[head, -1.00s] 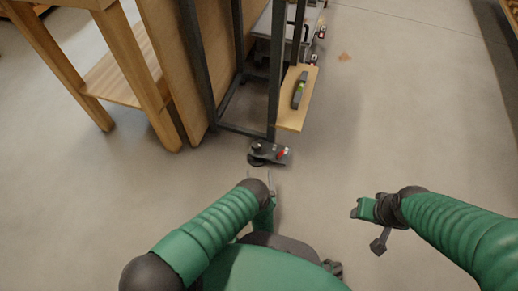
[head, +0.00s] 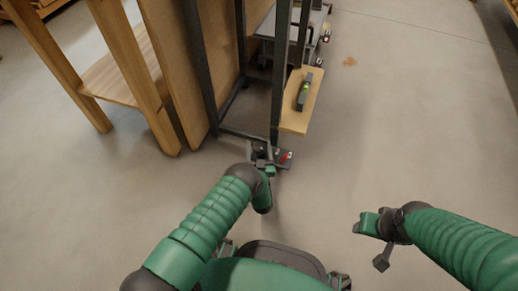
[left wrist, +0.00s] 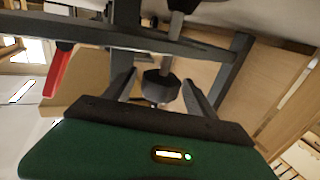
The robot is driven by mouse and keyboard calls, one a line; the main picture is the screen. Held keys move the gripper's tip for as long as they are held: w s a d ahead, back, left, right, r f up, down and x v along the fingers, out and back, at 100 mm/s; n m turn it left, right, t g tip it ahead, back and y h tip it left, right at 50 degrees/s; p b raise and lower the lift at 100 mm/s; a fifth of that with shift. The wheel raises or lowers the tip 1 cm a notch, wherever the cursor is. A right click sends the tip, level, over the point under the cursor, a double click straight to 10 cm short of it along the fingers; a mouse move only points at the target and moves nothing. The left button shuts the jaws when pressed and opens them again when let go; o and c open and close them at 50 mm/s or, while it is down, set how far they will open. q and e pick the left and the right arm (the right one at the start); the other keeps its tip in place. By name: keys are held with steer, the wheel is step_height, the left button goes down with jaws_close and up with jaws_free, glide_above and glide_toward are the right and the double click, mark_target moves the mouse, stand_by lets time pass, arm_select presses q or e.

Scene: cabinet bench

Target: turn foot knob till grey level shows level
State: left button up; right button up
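The grey level (head: 304,92) with a green vial lies on a wooden board (head: 297,121) at the frame's side; its bubble is too small to read. The foot knob (left wrist: 161,87), dark and faceted on a threaded stem, is between the fingers of my left gripper (left wrist: 158,92) in the left wrist view. The fingers are apart, with a visible gap on each side of the knob. In the head view my left gripper (head: 264,165) is at the frame's foot and partly hides it. My right gripper (head: 370,224) is over bare floor, away from the frame; its fingers are unclear.
A dark metal frame (head: 276,75) stands above the foot. A red lever (head: 287,155) is just right of the knob and also shows in the left wrist view (left wrist: 58,72). A wooden bench (head: 130,75) stands at the left. The floor at the right is clear.

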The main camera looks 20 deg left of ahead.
arm_select(q)
steer(key=c, duration=1.3)
steer(key=shift+o, duration=0.2)
steer(key=shift+r+m+t+h+p, duration=0.1)
steer(key=shift+m+t+h+p, duration=0.3)
steer(key=shift+m+h+p, duration=0.85)
steer(key=m+h, duration=0.2)
steer(key=h, duration=0.2)
steer(key=shift+h, duration=0.35)
steer(key=m+h, duration=0.1)
steer(key=h, duration=0.1)
steer(key=m+h, duration=0.1)
steer(key=h, duration=0.1)
steer(key=shift+a+f+m, duration=0.1)
steer(key=shift+f+m, duration=0.1)
steer(key=shift+m, duration=0.15)
steer(key=m+g+h+b, duration=0.1)
steer(key=h, duration=0.1)
steer(key=m+g+h, duration=0.1)
steer(key=m+h, duration=0.1)
steer(key=shift+g+h+b, duration=0.3)
steer(key=shift+b, duration=0.05)
steer(key=shift+m+g+h+b, duration=0.4)
steer(key=shift+m+g+h, duration=0.6)
steer(key=shift+m+h, duration=0.25)
steer(key=shift+h, duration=0.35)
